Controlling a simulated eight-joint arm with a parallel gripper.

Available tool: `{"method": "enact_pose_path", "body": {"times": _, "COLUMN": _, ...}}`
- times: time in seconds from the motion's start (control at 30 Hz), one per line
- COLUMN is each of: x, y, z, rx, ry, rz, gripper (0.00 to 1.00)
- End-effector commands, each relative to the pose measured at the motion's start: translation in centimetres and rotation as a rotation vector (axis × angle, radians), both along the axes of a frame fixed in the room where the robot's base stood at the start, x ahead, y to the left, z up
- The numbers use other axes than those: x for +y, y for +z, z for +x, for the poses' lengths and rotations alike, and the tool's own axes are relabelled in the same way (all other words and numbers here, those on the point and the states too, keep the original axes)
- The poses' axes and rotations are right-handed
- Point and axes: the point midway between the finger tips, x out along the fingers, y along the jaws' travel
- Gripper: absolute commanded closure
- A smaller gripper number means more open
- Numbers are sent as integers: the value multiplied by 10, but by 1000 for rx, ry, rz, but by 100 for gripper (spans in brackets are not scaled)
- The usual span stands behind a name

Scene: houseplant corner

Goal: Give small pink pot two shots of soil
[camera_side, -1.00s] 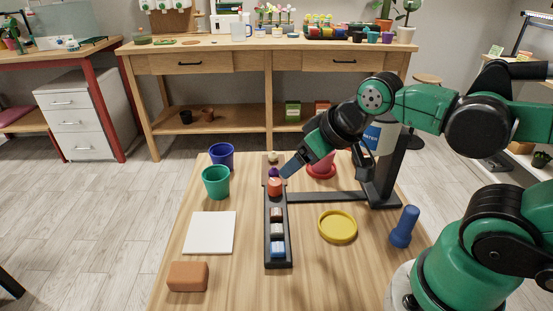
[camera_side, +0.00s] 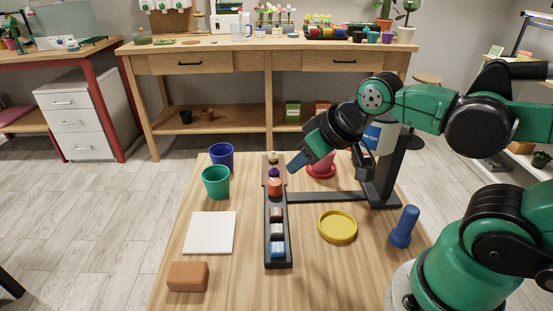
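A pink pot (camera_side: 322,166) stands on a red saucer (camera_side: 322,174) at the back of the table, partly hidden behind my gripper. My gripper (camera_side: 293,167) points down and left, its tip just right of the far end of a black button strip (camera_side: 267,232). It appears apart from the strip's buttons. Its fingers are too small and dark to show whether they are open. The strip carries a purple button (camera_side: 274,173), an orange one (camera_side: 275,187), a brown one (camera_side: 277,214), a pale one (camera_side: 277,229) and a blue one (camera_side: 277,249). No soil is visible in the pot.
A stand with a water container (camera_side: 380,136) is at the right. A blue pot (camera_side: 221,153) and a green pot (camera_side: 216,181) stand left. A white tile (camera_side: 210,233), brown block (camera_side: 188,276), yellow saucer (camera_side: 337,227) and blue bottle-like object (camera_side: 404,228) lie nearer. Bare wood lies at the front.

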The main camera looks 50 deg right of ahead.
Motion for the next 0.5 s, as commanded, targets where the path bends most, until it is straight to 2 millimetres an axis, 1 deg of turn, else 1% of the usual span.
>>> {"method": "enact_pose_path", "body": {"times": 0.03, "x": 0, "y": 0, "z": 0, "rx": 0, "ry": 0, "rz": 0, "gripper": 88}}
{"method": "enact_pose_path", "body": {"times": 0.07, "x": 0, "y": 0, "z": 0, "rx": 0, "ry": 0, "rz": 0, "gripper": 96}}
{"method": "enact_pose_path", "body": {"times": 0.1, "x": 0, "y": 0, "z": 0, "rx": 0, "ry": 0, "rz": 0, "gripper": 100}}
{"method": "enact_pose_path", "body": {"times": 0.5, "x": 0, "y": 0, "z": 0, "rx": 0, "ry": 0, "rz": 0, "gripper": 100}}
